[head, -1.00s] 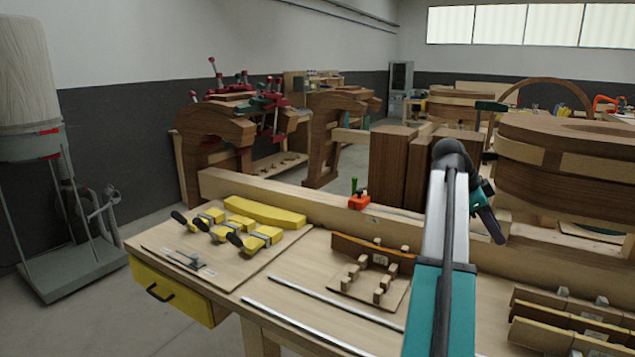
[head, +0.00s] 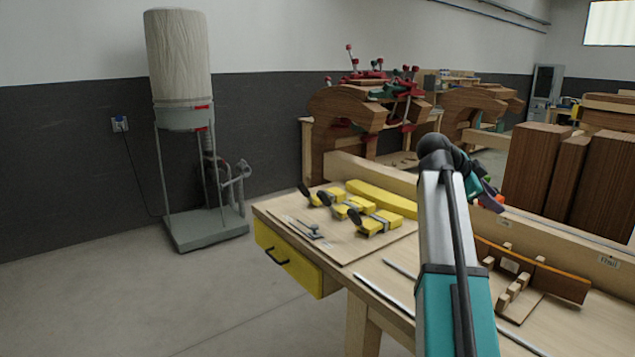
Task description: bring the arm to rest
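My arm rises from the bottom edge, right of centre, in the head view, with teal and silver links and a black elbow. My gripper (head: 487,190), at the end of the teal wrist past the elbow, is small and partly hidden by the arm. Its fingers do not show clearly, so I cannot tell whether it is open or shut. It appears above the workbench (head: 400,262), and I see nothing held in it.
Yellow clamps (head: 375,222) and a long yellow block (head: 382,198) lie on the bench's left end. A curved wooden jig (head: 535,270) is right of my arm. A dust collector (head: 182,118) stands at left. Open floor (head: 210,300) lies left of the bench.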

